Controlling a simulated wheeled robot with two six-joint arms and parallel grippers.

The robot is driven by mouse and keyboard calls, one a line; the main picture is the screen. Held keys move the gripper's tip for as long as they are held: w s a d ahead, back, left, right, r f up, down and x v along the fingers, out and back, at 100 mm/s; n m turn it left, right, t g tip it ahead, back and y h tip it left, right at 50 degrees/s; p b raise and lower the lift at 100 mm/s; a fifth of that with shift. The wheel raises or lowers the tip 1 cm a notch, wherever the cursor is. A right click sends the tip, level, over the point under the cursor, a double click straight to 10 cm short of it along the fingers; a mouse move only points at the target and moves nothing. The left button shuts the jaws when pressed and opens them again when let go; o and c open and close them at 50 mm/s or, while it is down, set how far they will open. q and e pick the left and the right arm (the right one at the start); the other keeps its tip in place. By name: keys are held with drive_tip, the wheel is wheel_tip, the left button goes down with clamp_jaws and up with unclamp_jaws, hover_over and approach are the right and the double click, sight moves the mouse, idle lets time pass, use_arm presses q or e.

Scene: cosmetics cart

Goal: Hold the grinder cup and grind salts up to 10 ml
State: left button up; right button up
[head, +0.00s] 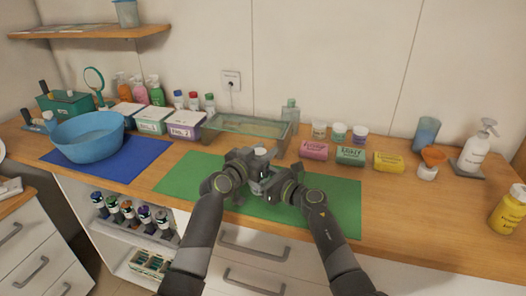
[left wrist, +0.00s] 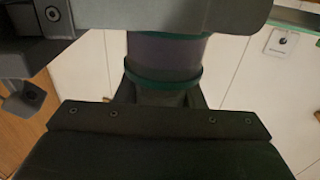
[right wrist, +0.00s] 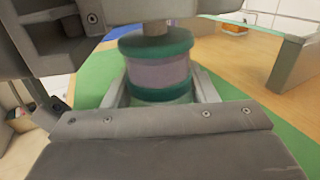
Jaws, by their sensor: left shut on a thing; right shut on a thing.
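The grinder is a round piece with a purple-grey band and teal rings. It shows in the left wrist view (left wrist: 165,55) and the right wrist view (right wrist: 158,72), and is mostly hidden by my grippers in the head view. A small pale top (head: 260,152) shows between the grippers there. My left gripper (head: 255,168) and my right gripper (head: 270,184) meet over the green mat (head: 335,205), both shut on the grinder, one close beside the other. The salt and any level marks cannot be made out.
A glass tray (head: 245,125) stands behind the grippers. Pink (head: 314,150), green (head: 351,155) and yellow (head: 388,161) packs lie to the right. A blue bowl (head: 88,134) sits on a blue mat (head: 125,165) at left. The green mat's right part is clear.

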use_arm(q)
drive_tip(key=m+g+h, duration=0.4)
drive_tip(key=shift+s+d+f+g, duration=0.1)
drive_tip(key=shift+s+d+g, duration=0.05)
drive_tip(key=shift+g, duration=0.15)
drive_tip(key=shift+s+d+m+g+h, duration=0.15)
drive_tip(key=shift+m+g+h, duration=0.65)
drive_tip(key=shift+g, duration=0.55)
drive_tip(key=shift+s+a+m+g+h, duration=0.15)
drive_tip(key=shift+m+g+h, duration=0.35)
drive_tip(key=shift+m+g, duration=0.7)
drive_tip(key=shift+d+g, duration=0.1)
drive_tip(key=shift+g, duration=0.35)
drive_tip(key=o, duration=1)
drive_tip(key=shift+s, duration=0.1)
drive_tip(key=v, duration=1.2)
drive_tip(key=shift+f, duration=0.2)
